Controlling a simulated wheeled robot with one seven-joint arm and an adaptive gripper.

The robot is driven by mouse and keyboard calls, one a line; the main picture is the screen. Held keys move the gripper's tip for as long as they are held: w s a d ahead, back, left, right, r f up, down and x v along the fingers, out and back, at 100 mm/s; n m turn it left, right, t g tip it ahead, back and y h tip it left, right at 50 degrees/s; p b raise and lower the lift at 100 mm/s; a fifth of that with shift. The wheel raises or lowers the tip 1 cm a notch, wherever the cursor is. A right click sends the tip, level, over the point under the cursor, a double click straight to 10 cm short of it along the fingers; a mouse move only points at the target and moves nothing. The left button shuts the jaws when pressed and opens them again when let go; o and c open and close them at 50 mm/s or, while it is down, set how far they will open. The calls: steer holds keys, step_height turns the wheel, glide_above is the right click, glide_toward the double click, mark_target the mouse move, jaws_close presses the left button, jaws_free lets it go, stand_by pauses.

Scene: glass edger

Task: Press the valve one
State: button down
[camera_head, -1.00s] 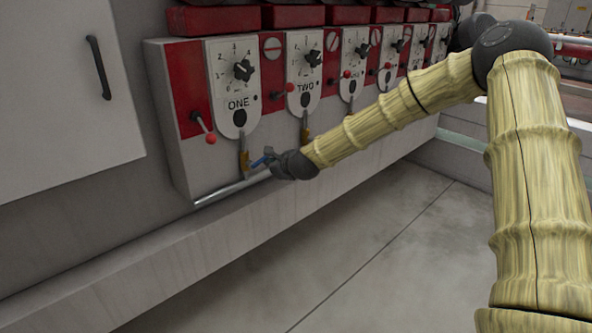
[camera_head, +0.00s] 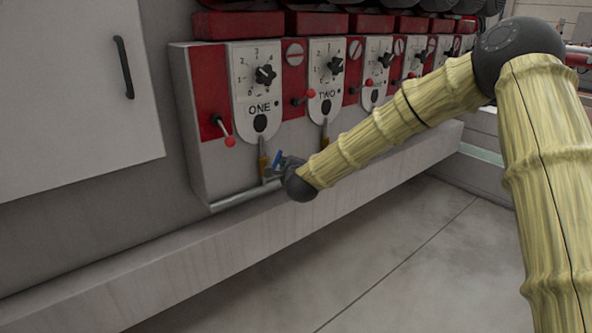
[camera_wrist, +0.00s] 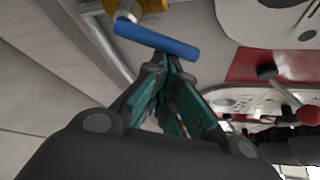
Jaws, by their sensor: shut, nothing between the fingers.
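Valve one is a small brass valve (camera_head: 263,165) with a blue lever handle (camera_head: 279,158), on the pipe below the panel marked ONE (camera_head: 259,90). In the wrist view its blue handle (camera_wrist: 157,40) lies slantwise just beyond my fingertips, with the brass body (camera_wrist: 150,5) at the top edge. My gripper (camera_wrist: 163,70) is shut and empty, its teal fingers pointing at the handle. The tips look very close to the handle; I cannot tell whether they touch. In the head view my gripper (camera_head: 276,172) is small and dark, just below the handle.
A red-knobbed lever (camera_head: 229,140) is left of panel ONE; another (camera_head: 309,94) is by panel TWO (camera_head: 326,75). A metal pipe (camera_head: 235,200) and a grey ledge (camera_head: 150,255) run below. The floor (camera_head: 400,270) in front is clear.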

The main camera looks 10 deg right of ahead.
steer(key=shift+s+a+r+n+t+h+b, duration=0.15)
steer(key=shift+a+r+n+t+b, duration=0.2)
steer(key=shift+n, duration=0.4)
steer(key=shift+s+a+r+n+t+h+b, duration=0.2)
steer(key=shift+n+t+b, duration=0.2)
steer(key=shift+n+t, duration=0.3)
steer(key=shift+s+a+r+n+t+h+b, duration=0.15)
steer(key=shift+a+r+n+t+b, duration=0.15)
steer(key=shift+n, duration=0.55)
steer(key=w+d, duration=0.1)
steer(key=d, duration=0.3)
steer(key=s, duration=1)
steer(key=shift+a+p, duration=0.3)
steer(key=shift+w, duration=0.1)
